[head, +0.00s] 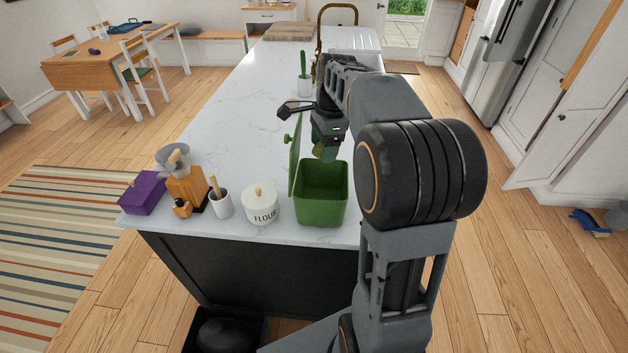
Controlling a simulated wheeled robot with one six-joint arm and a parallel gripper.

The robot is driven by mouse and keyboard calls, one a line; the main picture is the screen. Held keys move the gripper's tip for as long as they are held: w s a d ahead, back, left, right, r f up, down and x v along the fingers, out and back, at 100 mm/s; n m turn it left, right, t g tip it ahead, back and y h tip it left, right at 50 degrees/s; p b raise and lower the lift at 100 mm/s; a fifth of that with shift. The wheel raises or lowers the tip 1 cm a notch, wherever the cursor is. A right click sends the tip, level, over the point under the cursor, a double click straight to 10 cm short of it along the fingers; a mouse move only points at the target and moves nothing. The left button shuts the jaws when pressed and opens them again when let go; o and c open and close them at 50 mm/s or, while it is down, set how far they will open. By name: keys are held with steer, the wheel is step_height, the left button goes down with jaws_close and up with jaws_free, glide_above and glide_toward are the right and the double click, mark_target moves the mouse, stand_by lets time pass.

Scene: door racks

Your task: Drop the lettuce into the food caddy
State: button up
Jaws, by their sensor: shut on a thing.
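The food caddy (322,207) is an open green square bin near the front edge of the white island counter. Its green lid (294,160) stands upright at the caddy's left side. My gripper (326,150) is above the caddy's back part, pointing down. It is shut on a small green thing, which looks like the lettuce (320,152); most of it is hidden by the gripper. I cannot tell whether its lower end is below the rim. The caddy's inside looks empty where it shows.
Left of the caddy stand a white flour jar (261,204), a white pot (221,204), a wooden grinder (186,188) and a purple box (142,193). Behind my gripper is a utensil pot (304,84) near the brass tap (337,12). The counter's middle left (235,110) is clear.

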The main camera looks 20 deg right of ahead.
steer(key=shift+w+f, duration=0.3)
steer(key=shift+w, duration=0.2)
step_height(320, 180, down, 6)
steer(key=b, duration=0.5)
steer(key=shift+s+r, duration=0.1)
steer(key=shift+r, duration=0.15)
steer(key=o, duration=1)
steer(key=shift+r, duration=0.15)
steer(key=r, duration=0.4)
steer(key=d+r, duration=0.1)
steer(key=r, duration=0.8)
steer(key=shift+s+d+r+p, duration=0.1)
steer(key=shift+d+r+p, duration=0.2)
steer(key=shift+p, duration=0.1)
